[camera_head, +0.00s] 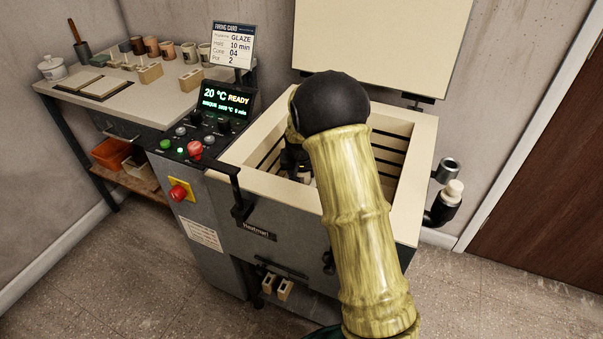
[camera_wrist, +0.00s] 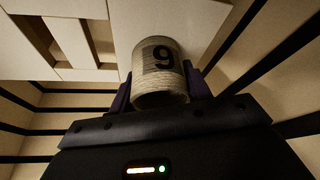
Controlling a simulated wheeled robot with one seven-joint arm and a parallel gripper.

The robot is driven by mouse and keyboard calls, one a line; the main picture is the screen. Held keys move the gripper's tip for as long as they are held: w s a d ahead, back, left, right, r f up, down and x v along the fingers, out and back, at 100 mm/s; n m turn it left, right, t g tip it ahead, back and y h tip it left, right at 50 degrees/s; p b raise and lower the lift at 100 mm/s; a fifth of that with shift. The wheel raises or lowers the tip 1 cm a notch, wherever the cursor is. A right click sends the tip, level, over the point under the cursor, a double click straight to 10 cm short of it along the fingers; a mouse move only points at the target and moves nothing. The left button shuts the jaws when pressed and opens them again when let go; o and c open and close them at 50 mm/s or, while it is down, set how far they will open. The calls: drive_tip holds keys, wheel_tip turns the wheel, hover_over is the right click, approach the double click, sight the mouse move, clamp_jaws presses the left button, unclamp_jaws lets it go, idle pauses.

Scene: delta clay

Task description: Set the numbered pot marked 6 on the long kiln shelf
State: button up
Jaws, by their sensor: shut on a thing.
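My gripper (camera_wrist: 160,88) is shut on a small pale ribbed pot (camera_wrist: 157,58), one dark finger on each side of it. The pot's black numeral looks like a 9 in the wrist view, where the pot's rim points toward my gripper, so it reads as a 6 the right way up. In the head view my gripper is down inside the open kiln (camera_head: 426,135), mostly hidden behind my arm. Pale flat slabs (camera_wrist: 70,8) lie beyond the pot in the wrist view. I cannot tell which is the long kiln shelf, or whether the pot touches one.
Dark-slotted kiln walls (camera_wrist: 285,75) stand close on both sides. The kiln lid (camera_head: 385,45) is raised at the back. A control panel (camera_head: 195,140) and a bench (camera_head: 130,105) with several pots stand at the left. A door (camera_head: 545,190) is at the right.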

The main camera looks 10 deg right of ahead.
drive_tip(key=shift+f, duration=0.1)
drive_tip(key=o, duration=1.1)
drive_tip(key=p+v, duration=0.2)
drive_tip(key=v, duration=1)
drive_tip(key=shift+p, duration=0.3)
drive_tip(key=shift+a, duration=0.1)
